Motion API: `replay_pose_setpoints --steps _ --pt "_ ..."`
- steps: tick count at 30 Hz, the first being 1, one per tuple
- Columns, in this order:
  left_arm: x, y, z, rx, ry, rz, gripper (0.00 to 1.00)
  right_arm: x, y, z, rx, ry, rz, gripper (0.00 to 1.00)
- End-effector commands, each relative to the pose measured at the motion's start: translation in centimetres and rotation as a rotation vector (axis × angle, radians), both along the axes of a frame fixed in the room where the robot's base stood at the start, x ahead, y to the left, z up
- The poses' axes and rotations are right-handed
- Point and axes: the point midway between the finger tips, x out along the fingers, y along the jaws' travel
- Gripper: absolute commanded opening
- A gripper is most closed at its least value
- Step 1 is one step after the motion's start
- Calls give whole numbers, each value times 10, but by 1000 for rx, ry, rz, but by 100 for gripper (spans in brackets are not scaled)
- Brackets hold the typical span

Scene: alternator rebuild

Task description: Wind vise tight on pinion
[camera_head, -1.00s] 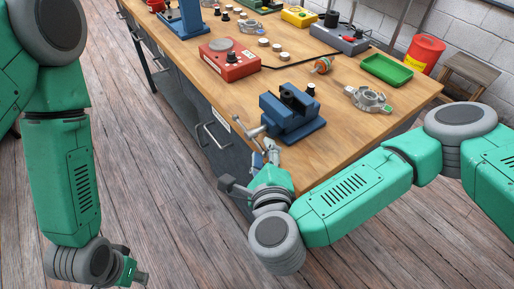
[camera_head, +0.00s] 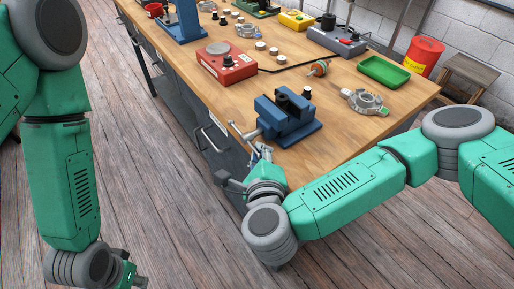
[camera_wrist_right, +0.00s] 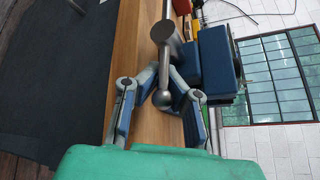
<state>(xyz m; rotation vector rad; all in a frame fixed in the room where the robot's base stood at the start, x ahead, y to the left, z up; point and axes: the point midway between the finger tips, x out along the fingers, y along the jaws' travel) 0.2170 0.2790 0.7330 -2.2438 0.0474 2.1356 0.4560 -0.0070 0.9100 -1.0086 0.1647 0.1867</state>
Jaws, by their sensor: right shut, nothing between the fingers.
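The blue vise (camera_head: 288,120) stands at the near edge of the wooden bench. A dark part shows at its jaws; I cannot tell if it is the pinion. The vise's grey handle bar (camera_head: 243,132) sticks out over the bench edge. In the right wrist view the handle bar (camera_wrist_right: 163,65) with its round ends lies across the front of my fingers. My right gripper (camera_head: 262,152) is just below the handle; it also shows in the right wrist view (camera_wrist_right: 161,80), shut and empty, its tips partly hidden by the bar. My left gripper (camera_head: 131,277) hangs low over the floor, away from the bench.
A metal housing (camera_head: 364,101) and a green tray (camera_head: 385,71) lie to the right. The bench front with drawers is close to my right gripper.

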Motion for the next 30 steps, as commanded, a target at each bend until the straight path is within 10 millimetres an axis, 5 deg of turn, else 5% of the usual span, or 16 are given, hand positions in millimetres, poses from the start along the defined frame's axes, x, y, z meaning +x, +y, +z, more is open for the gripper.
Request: replay_pose_setpoints --steps 4,7,20,30 --pt "0 0 0 0 0 1 28 -1 5 2 2 -2 5 0" --pt "0 0 0 1 0 1 28 -1 6 2 3 -3 8 28" --pt "-2 -1 1 3 -2 1 28 -10 4 5 7 -3 10 28" --pt "-2 0 1 1 -3 1 28 -69 5 14 10 10 16 28"
